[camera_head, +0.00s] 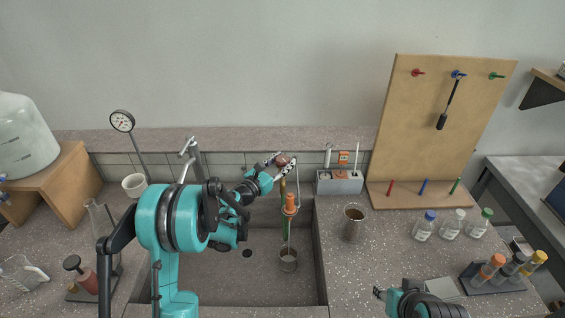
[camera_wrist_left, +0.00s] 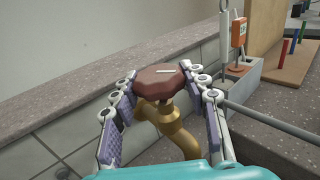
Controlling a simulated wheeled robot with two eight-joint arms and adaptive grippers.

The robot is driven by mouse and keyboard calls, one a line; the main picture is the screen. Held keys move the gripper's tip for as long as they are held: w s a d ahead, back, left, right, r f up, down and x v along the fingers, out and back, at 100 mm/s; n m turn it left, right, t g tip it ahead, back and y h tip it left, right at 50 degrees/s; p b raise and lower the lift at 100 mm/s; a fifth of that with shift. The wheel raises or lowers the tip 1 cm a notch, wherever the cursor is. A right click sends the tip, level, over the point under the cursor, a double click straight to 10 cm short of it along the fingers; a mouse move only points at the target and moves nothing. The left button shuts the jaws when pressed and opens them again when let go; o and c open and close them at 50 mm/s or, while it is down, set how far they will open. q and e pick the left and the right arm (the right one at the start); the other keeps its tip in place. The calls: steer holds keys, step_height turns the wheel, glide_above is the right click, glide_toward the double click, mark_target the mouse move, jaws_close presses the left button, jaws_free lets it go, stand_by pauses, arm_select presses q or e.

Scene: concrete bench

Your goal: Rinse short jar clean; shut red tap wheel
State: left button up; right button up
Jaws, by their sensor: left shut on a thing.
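The red tap wheel (camera_wrist_left: 160,78) is a dull red, many-sided knob on a brass tap (camera_wrist_left: 165,125) in the left wrist view. My left gripper (camera_wrist_left: 162,84) is shut on the wheel, one finger on each side. In the head view the left gripper (camera_head: 279,162) is at the back of the sink, with the wheel (camera_head: 282,159) partly hidden between its fingers. A short clear jar (camera_head: 288,260) stands in the sink below the tap. Whether water runs into it is too small to tell. My right gripper (camera_head: 378,293) is at the front, its jaws unclear.
The sink (camera_head: 270,288) is partly hidden by my left arm. A brownish cup (camera_head: 354,222) stands right of it. A grey holder (camera_head: 340,184) is behind, capped bottles (camera_head: 424,228) and a tube rack (camera_head: 492,280) at right. A pegboard (camera_head: 440,130) stands at the back right.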

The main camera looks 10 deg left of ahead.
arm_select(q)
steer(key=shift+y, duration=0.3)
steer(key=shift+d+n+t+y+b, duration=0.15)
steer(key=shift+n+t+y+b, duration=0.6)
steer(key=shift+n+y, duration=1.45)
steer(key=shift+n+t+y, duration=0.25)
steer(key=shift+n+y, duration=0.35)
steer(key=shift+y, duration=1.5)
steer(key=o, duration=1.1)
steer(key=shift+o, duration=0.2)
